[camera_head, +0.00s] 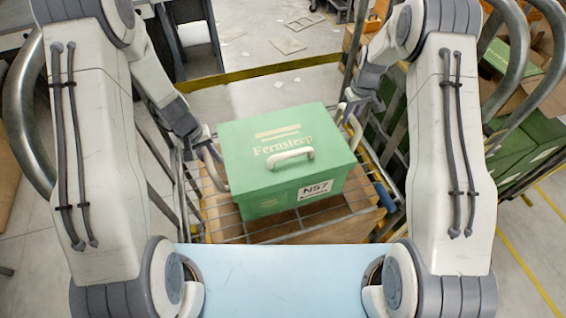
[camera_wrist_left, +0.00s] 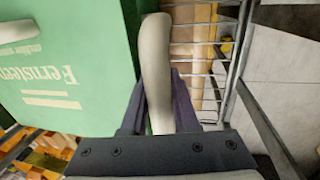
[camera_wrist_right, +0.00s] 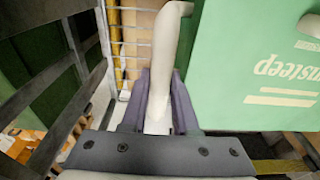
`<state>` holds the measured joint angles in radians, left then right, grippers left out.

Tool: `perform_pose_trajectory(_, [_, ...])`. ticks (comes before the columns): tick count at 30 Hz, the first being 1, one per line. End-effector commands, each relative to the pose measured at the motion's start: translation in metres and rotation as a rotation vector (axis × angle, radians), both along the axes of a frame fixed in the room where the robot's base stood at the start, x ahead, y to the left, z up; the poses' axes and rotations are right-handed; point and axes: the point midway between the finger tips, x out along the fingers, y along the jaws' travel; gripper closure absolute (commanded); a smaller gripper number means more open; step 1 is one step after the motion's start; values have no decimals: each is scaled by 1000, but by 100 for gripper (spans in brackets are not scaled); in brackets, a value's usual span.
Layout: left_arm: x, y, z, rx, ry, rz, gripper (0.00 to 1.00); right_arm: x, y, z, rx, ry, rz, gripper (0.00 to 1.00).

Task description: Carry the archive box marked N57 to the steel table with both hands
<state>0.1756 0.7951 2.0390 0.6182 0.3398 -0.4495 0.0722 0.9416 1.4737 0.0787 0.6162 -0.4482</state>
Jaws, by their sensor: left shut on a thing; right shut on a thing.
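The green archive box (camera_head: 285,165) is in the middle of the head view, upright, with a white label reading N57 and a cream handle on its lid. My left gripper (camera_head: 205,150) is at its left side, shut on the cream side handle, which shows in the left wrist view (camera_wrist_left: 155,70). My right gripper (camera_head: 353,105) is at its right side, shut on the other side handle, seen in the right wrist view (camera_wrist_right: 165,60). The box is over a wire shelf; I cannot tell whether it touches it. No steel table can be made out for certain.
The wire shelf (camera_head: 275,228) has brown cardboard beneath it. More green boxes (camera_head: 525,150) and cardboard cartons stand on racks at the right. Curved grey rails (camera_head: 28,120) stand at both sides. Open floor (camera_head: 265,45) lies beyond a yellow strip at the back.

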Motion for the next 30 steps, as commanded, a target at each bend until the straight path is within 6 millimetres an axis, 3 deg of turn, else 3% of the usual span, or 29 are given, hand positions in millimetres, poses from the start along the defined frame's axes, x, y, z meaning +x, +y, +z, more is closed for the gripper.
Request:
perform_pose_trajectory(11, [1,0,7,1,-3,1,100,1,0,7,-1,-4,0,100])
perform_pose_trajectory(30, [1,0,52,1,-2,0,100,1,0,52,-1,-3,0,100])
